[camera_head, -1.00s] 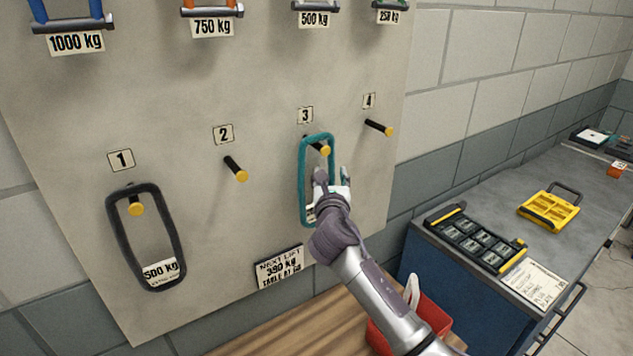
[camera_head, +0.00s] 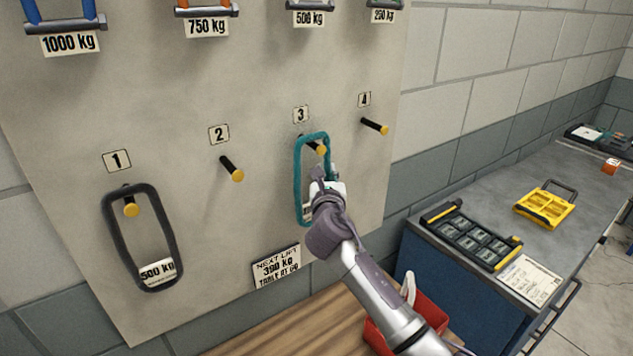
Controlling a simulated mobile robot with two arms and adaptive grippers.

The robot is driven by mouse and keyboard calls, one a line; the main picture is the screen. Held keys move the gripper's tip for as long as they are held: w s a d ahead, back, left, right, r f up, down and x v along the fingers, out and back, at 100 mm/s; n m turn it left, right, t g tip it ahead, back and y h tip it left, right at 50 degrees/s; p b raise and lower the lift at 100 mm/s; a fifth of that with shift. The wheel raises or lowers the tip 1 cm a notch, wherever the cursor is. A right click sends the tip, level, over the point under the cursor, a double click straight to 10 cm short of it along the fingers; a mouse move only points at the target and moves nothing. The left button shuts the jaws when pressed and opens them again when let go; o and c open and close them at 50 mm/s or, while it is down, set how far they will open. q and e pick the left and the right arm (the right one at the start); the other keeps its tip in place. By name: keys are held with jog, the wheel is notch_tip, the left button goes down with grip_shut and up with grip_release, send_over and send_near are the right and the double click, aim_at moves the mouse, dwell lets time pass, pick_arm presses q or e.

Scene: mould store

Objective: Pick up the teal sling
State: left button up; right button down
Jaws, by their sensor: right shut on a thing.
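The teal sling (camera_head: 298,170) is a long loop hanging on peg 3 (camera_head: 319,149) of the wall board, its top still over the peg. My right gripper (camera_head: 327,182) is at the lower right part of the loop, shut on it. The gripper and wrist hide the sling's lower right side and most of its tag. My left gripper is not in view.
A black sling (camera_head: 178,240) tagged 500 kg hangs on peg 1. Peg 2 (camera_head: 232,170) and peg 4 (camera_head: 375,127) are bare. A sign (camera_head: 276,267) reads "NEXT LIFT 390 kg". A red bin (camera_head: 430,310) stands below, beside a blue cabinet (camera_head: 450,275).

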aim_at(329, 157)
jog(key=shift+r, duration=0.55)
jog(key=r, duration=0.2)
jog(key=r+b, duration=0.1)
jog(key=shift+s+d+r, duration=0.25)
jog(key=shift+s, duration=0.15)
jog(key=s+d+r+b, duration=0.2)
jog(key=s+d+r, duration=0.3)
jog(key=s, duration=0.4)
jog(key=shift+s+r, duration=0.25)
jog(key=shift+r, duration=0.5)
